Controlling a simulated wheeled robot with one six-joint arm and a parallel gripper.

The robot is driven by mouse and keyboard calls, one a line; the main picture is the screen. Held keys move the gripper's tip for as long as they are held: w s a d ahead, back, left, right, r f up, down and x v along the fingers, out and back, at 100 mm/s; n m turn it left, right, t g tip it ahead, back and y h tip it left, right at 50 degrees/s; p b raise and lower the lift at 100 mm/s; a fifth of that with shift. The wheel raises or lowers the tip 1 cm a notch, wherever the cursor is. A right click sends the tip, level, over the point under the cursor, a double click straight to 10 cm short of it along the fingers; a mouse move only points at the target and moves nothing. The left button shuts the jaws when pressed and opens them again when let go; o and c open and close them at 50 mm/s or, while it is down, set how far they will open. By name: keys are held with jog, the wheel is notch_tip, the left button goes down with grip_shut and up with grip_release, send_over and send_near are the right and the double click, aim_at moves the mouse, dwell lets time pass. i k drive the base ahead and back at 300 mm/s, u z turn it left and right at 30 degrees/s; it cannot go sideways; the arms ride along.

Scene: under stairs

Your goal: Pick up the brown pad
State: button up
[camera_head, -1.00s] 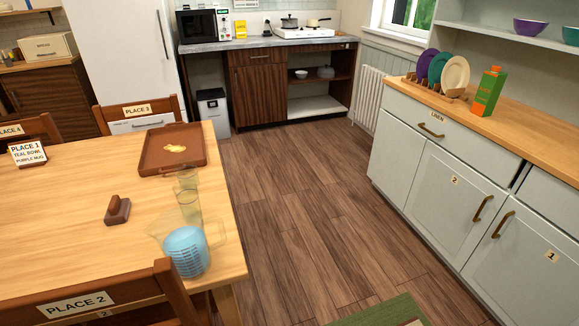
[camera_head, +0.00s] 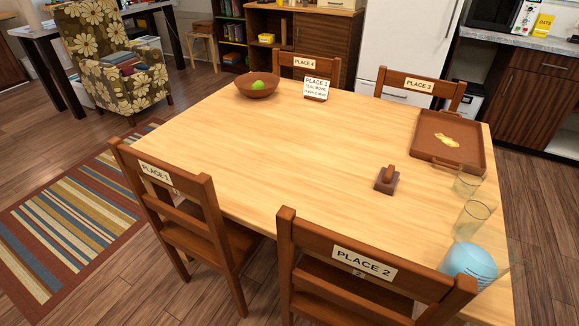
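A small brown pad (camera_head: 387,183) with a raised grip on top lies on the wooden table (camera_head: 290,150), right of the middle. It stands apart from the brown tray and the glasses, with bare tabletop around it. My gripper is not in view.
A bowl (camera_head: 257,88) and a card (camera_head: 316,89) stand at the back. Chairs (camera_head: 345,280) (camera_head: 190,215) block the near side.

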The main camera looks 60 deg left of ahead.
aim_at(386, 180)
jog(key=u, duration=1.9)
jog(key=i, duration=1)
